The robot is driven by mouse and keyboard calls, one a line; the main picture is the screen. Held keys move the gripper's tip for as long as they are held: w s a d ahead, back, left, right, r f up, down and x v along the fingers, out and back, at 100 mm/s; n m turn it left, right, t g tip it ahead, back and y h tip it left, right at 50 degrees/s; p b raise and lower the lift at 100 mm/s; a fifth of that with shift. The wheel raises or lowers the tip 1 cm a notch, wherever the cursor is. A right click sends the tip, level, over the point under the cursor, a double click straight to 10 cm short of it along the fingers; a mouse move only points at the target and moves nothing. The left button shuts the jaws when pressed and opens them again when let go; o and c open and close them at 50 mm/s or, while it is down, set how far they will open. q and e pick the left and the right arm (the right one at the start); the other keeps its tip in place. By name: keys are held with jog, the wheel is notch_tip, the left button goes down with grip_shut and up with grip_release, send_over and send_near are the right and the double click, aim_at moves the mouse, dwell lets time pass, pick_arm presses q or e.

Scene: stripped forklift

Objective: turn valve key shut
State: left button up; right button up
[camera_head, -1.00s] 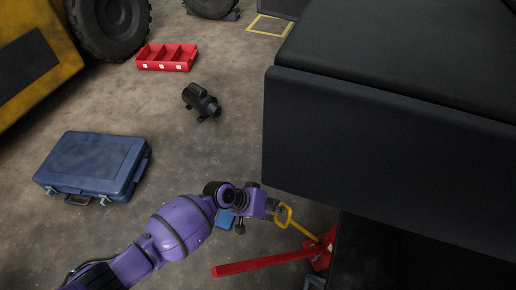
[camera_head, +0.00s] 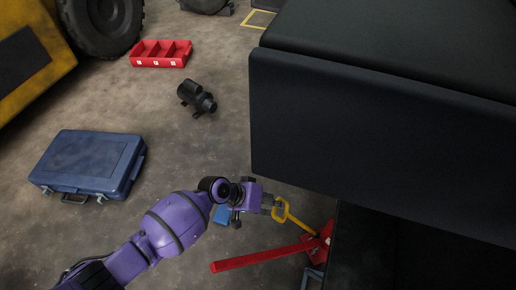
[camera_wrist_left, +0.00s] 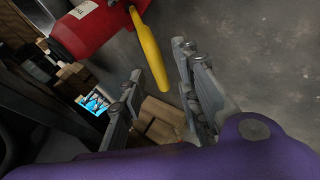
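The yellow valve key (camera_head: 300,223) has a looped end and joins a red body (camera_head: 322,243) low beside the dark machine panel. My left gripper (camera_head: 272,205) is at the looped end. In the left wrist view the key (camera_wrist_left: 150,52) shows as a yellow bar coming from a red cylinder (camera_wrist_left: 88,28). The fingers of my left gripper (camera_wrist_left: 158,62) are apart there, and the bar's end lies between them in the picture. I see a gap on both sides of it; contact cannot be told. My right gripper is not in view.
The large dark panel (camera_head: 380,145) overhangs close to the right. A long red bar (camera_head: 255,258) lies below the gripper. A blue case (camera_head: 88,162), a black motor-like part (camera_head: 197,97) and a red tray (camera_head: 161,53) stand on open floor to the left.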

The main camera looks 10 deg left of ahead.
pick_arm(q)
jog(key=v, duration=1.1)
jog(key=shift+s, duration=0.35)
jog(key=shift+a+r, duration=0.15)
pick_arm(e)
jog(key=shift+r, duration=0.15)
pick_arm(q)
notch_tip(320, 180, up, 15)
jog(key=p, duration=1.3)
jog(key=shift+f, duration=0.25)
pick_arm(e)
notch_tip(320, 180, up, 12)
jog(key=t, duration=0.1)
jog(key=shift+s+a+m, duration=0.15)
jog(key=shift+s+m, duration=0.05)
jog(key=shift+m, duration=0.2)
